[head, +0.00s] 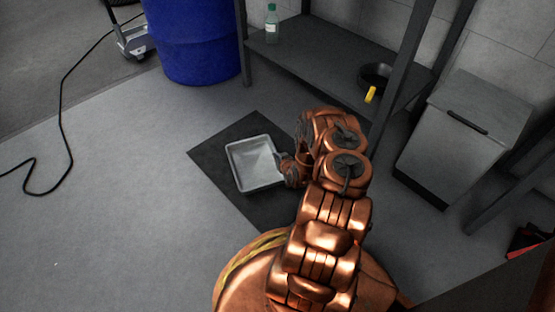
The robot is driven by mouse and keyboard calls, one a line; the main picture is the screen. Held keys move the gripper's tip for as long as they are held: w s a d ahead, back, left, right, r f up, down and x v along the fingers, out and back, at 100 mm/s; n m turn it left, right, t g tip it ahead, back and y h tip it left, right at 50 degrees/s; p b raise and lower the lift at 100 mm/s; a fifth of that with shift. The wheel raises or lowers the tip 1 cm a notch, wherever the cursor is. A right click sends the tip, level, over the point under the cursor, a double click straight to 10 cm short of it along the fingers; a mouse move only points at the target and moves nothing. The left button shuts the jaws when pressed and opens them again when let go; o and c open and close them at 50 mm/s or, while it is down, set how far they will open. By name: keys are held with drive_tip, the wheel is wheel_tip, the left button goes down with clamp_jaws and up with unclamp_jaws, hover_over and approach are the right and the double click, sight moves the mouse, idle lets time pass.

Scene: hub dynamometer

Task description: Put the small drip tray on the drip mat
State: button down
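The small drip tray (239,179) is a shallow, light grey rectangular tray. In the head view it appears over the dark drip mat (215,152), which lies on the floor. I cannot tell whether the tray rests on the mat or is held just above it. My gripper (284,171) is at the tray's right edge, and its fingertips seem to meet the rim there. The fingers are small and partly hidden by my copper-coloured arm, so their opening is unclear. My arm also covers the right part of the mat.
A blue barrel (193,40) stands behind the mat. A grey bin (455,140) stands at right. A black cable (62,125) lies at left. Floor left of the mat is clear.

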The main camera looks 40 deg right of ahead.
drive_tip(key=shift+f, duration=0.15)
drive_tip(key=c, duration=1.3)
unclamp_jaws()
